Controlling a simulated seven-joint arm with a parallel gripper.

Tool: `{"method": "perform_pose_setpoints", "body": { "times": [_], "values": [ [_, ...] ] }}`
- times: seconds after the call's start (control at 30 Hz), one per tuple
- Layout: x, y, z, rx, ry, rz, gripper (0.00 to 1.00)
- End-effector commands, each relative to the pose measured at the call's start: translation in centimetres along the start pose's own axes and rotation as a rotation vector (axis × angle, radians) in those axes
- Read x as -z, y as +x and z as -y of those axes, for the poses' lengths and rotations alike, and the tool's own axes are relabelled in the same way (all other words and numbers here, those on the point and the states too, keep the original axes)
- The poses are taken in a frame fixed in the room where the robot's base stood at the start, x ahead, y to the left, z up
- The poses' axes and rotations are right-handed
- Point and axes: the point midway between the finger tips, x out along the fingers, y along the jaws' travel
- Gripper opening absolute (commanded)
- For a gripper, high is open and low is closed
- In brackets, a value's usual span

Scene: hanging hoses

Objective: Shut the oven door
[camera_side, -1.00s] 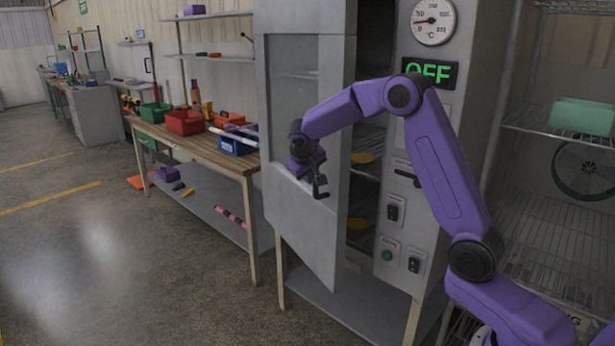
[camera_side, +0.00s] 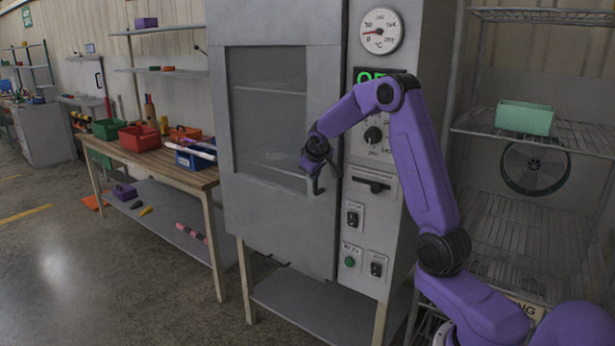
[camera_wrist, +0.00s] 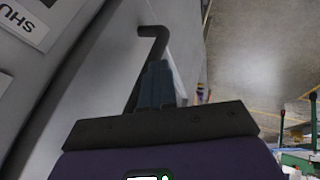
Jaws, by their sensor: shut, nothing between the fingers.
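The oven door (camera_side: 240,200), a grey panel with a large window (camera_side: 268,115), lies flush or nearly flush with the oven front in the side view. I cannot tell whether it is latched. The dark handle (camera_side: 318,186) is on the door's right side, and its bent bar (camera_wrist: 153,40) shows just beyond my fingers in the wrist view. My gripper (camera_side: 314,168) is shut and empty, at the door's right edge beside the handle. In the wrist view my fingertips (camera_wrist: 158,72) are close to the bar; contact is unclear.
The oven's control panel (camera_side: 365,225) with knob, switches and dial gauge (camera_side: 380,31) stands right of the door. A wire rack (camera_side: 530,230) with a green bin (camera_side: 524,118) is further right. A wooden workbench (camera_side: 165,165) with bins is at left. Floor before the oven is clear.

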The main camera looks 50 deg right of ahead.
Motion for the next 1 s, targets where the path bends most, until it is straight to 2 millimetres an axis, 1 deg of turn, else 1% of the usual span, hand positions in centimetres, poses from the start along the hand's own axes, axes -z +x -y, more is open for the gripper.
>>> {"method": "perform_pose_setpoints", "body": {
  "times": [0.03, 0.2, 0.37, 0.47, 0.53, 0.7, 0.77, 1.0],
  "values": [
    [-0.5, 0.5, -1.8, -0.020, 0.018, 0.004, 0.00],
    [-0.4, 0.6, -1.8, -0.021, 0.018, 0.002, 0.00],
    [-0.4, 0.4, -1.6, -0.020, 0.018, 0.001, 0.00],
    [-0.4, 0.0, -0.8, -0.018, 0.014, 0.000, 0.00],
    [-0.5, -0.5, 0.1, -0.015, 0.012, 0.001, 0.00],
    [-0.6, -2.4, 3.4, -0.004, -0.003, -0.004, 0.00],
    [-0.6, -3.6, 3.1, -0.008, 0.004, -0.006, 0.00],
    [-0.9, -8.1, 3.0, -0.005, 0.002, -0.006, 0.00]
  ]
}}
